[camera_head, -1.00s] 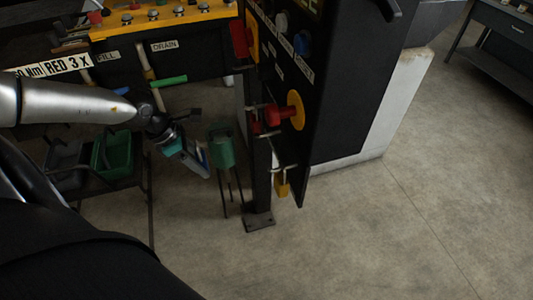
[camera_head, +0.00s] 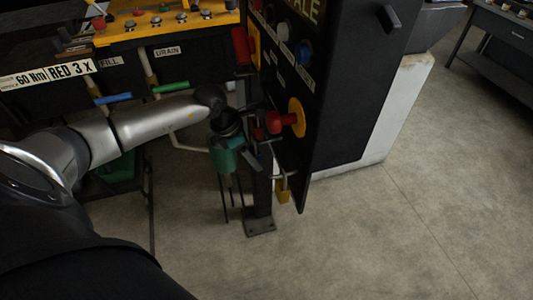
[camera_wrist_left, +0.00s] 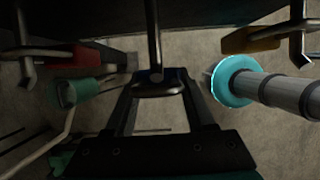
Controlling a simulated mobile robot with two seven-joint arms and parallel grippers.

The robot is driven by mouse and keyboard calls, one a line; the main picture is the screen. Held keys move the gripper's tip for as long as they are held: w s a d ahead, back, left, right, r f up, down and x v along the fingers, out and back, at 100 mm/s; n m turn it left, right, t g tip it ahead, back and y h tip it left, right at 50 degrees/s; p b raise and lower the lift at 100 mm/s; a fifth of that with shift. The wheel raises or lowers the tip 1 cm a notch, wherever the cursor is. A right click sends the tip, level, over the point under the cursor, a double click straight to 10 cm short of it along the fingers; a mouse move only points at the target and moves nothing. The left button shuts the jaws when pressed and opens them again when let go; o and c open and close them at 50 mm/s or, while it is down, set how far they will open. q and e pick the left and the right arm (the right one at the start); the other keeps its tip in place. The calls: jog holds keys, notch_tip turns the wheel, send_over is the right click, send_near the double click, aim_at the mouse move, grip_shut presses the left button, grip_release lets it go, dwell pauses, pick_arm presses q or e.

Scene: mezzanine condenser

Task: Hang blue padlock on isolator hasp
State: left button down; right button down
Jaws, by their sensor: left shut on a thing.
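My left gripper (camera_head: 255,156) reaches in from the left and stands close to the front of the black panel, beside the isolator. In the left wrist view its two fingers (camera_wrist_left: 160,92) are shut on the blue padlock (camera_wrist_left: 156,76), of which a dark blue edge shows. A dark vertical bar shows just above the padlock; I cannot tell whether it is the shackle or part of the hasp. The isolator has a red handle (camera_head: 273,122) on a yellow disc (camera_head: 297,117). A yellow padlock (camera_head: 283,191) hangs below it. My right gripper is not in view.
A black post (camera_head: 262,195) stands on a floor plate beside the panel (camera_head: 345,110). The yellow-topped bench (camera_head: 165,27) with valve handles is behind my arm. Open floor lies at the right.

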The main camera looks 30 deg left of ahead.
pick_arm(q)
jog(key=w+d, duration=0.1)
jog(key=w+d+f+p, duration=0.1)
jog(key=w, duration=0.1)
jog(key=shift+d, duration=0.25)
jog(key=shift+s+f, duration=0.1)
jog(key=shift+f, duration=0.05)
jog(key=c, duration=0.7)
grip_release()
jog(key=shift+f, duration=0.1)
jog(key=o, duration=0.4)
jog(key=shift+o, duration=0.2)
